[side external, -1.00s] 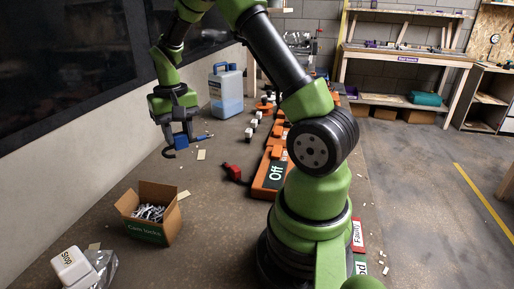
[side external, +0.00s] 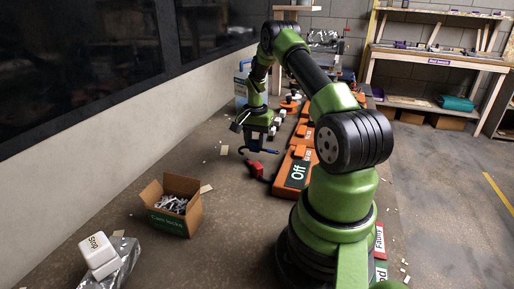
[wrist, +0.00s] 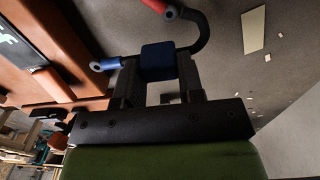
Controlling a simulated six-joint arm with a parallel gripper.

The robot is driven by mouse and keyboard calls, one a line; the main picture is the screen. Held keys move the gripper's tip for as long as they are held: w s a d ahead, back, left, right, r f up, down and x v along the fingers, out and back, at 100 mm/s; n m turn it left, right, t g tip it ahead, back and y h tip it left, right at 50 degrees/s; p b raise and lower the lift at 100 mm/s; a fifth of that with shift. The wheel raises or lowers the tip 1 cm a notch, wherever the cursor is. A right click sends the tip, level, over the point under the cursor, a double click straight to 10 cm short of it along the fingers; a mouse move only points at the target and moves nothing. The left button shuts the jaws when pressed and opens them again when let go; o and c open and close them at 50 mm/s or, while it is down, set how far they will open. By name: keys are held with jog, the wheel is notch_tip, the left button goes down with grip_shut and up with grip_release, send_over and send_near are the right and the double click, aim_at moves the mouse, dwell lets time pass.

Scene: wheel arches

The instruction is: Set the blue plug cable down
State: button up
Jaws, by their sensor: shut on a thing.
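The blue plug cable (side external: 269,151) hangs in my gripper (side external: 257,143), over the table and just above a red plug-like piece (side external: 255,170) in the side external view. Its black hooked end sticks out to the left. In the wrist view my gripper (wrist: 160,78) is shut on the cable's blue block (wrist: 158,62). A blue tip shows at the left and a black curved lead at the right. A red piece (wrist: 162,7) shows near the end of that lead; I cannot tell whether they touch. The exact height above the table is unclear.
An orange "Off" unit (side external: 294,175) stands right of my gripper, in a row of orange units. A blue-capped jug (side external: 241,88) is behind. A cardboard box of metal parts (side external: 168,221) and a white "Stop" block (side external: 97,250) are in front. Table left of my gripper is mostly clear.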

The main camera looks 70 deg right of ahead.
aim_at(255, 140)
jog(key=shift+f, duration=1.4)
jog(key=shift+f, duration=0.15)
jog(key=o, duration=0.9)
